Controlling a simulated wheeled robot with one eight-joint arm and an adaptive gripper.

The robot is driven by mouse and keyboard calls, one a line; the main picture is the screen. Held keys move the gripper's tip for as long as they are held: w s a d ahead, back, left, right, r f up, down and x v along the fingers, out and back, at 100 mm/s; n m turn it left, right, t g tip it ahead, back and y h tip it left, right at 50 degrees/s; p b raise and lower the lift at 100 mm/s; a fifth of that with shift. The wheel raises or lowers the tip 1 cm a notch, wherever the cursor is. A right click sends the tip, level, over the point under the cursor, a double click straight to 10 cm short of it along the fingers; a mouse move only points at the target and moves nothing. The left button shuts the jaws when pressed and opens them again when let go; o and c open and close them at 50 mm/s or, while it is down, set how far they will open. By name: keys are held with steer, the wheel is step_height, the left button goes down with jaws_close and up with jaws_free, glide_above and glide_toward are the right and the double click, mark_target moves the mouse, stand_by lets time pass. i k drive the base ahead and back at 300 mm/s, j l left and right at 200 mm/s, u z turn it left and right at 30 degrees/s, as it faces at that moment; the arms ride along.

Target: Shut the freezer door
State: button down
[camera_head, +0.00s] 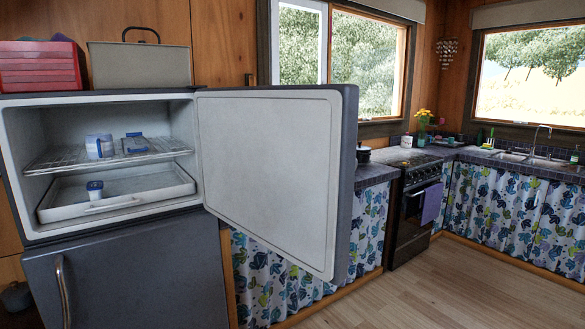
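The freezer door (268,165) stands wide open in the head view, hinged at the right side of the freezer compartment. Its pale inner panel faces me and its dark edge is at the right. The freezer compartment (60,128) is open at the left, above a closed dark lower fridge door (130,275). Inside, a wire shelf (165,148) holds blue-and-white containers (99,146). A white drawer or tray (120,203) below holds a small blue-lidded container (95,190). The door's outer side and any handle on it are hidden. My gripper is not in view.
A red box (40,70) and a beige case (140,65) sit on top of the fridge. A counter with a patterned curtain (368,235) and a dark stove (412,215) stand behind and right of the door. Wooden floor (450,290) is clear at the lower right.

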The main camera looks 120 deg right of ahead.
mark_target(279, 163)
steer(key=k, duration=1.9)
steer(key=k+z, duration=0.2)
steer(key=k, duration=0.2)
steer(key=k+l+z, duration=0.2)
steer(key=k, duration=0.25)
steer(key=k+l+z, duration=0.2)
steer(key=k, duration=0.2)
steer(key=z, duration=1.15)
